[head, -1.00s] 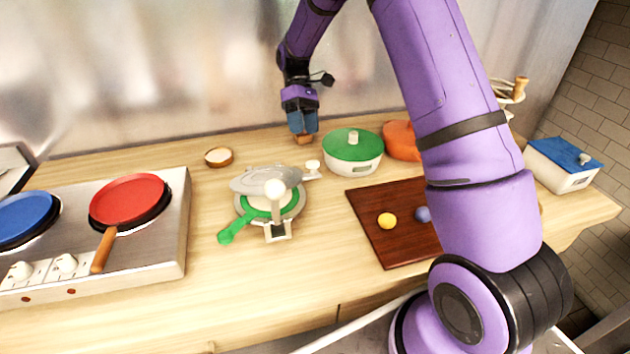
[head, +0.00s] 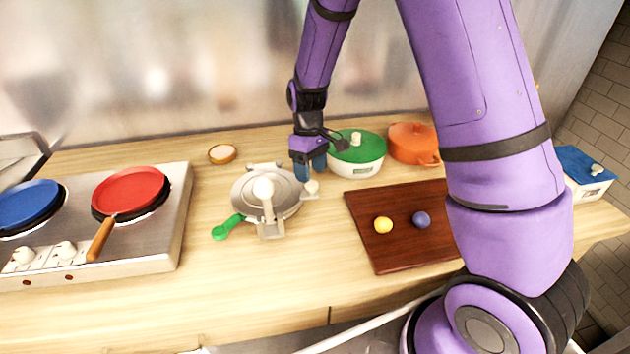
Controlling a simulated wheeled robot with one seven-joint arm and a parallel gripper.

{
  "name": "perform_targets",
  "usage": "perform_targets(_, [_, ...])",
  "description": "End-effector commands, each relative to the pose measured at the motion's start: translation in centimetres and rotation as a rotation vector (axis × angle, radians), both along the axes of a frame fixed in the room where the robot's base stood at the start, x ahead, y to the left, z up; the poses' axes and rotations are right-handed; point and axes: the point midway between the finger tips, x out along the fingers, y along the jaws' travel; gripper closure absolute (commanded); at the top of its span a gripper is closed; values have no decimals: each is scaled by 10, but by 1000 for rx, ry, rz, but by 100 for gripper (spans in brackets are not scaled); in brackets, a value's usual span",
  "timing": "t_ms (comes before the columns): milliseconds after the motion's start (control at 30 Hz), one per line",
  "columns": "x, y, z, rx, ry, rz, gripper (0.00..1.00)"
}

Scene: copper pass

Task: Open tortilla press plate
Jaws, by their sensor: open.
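The tortilla press (head: 285,205) stands on the counter between the stove and the board. Its round grey plate lies low and close to flat over the base, and hides what is between them. A lever with a white ball knob (head: 263,188) rises at the front, and a smaller pale knob (head: 311,187) sticks out at the right. A green handle (head: 228,228) juts out at the front left. My gripper (head: 311,172), with blue fingers pointing down, is open just above or behind the right knob. I cannot tell if it touches it.
A green-lidded pot (head: 357,150) stands close to the right of my gripper, with an orange pot (head: 413,146) beyond. A brown board (head: 385,250) holds a yellow and a blue ball. A red pan (head: 130,188) sits on the stove at left. A small bowl (head: 222,154) is behind.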

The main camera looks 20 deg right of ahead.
Motion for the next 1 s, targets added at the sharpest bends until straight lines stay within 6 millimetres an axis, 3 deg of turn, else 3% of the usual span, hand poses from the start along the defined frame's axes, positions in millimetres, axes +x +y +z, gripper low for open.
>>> perform_targets(400, [-13,3,-27,-38,-187,1,39])
perform_targets(1000, [-13,3,-31,-43,-215,0,39])
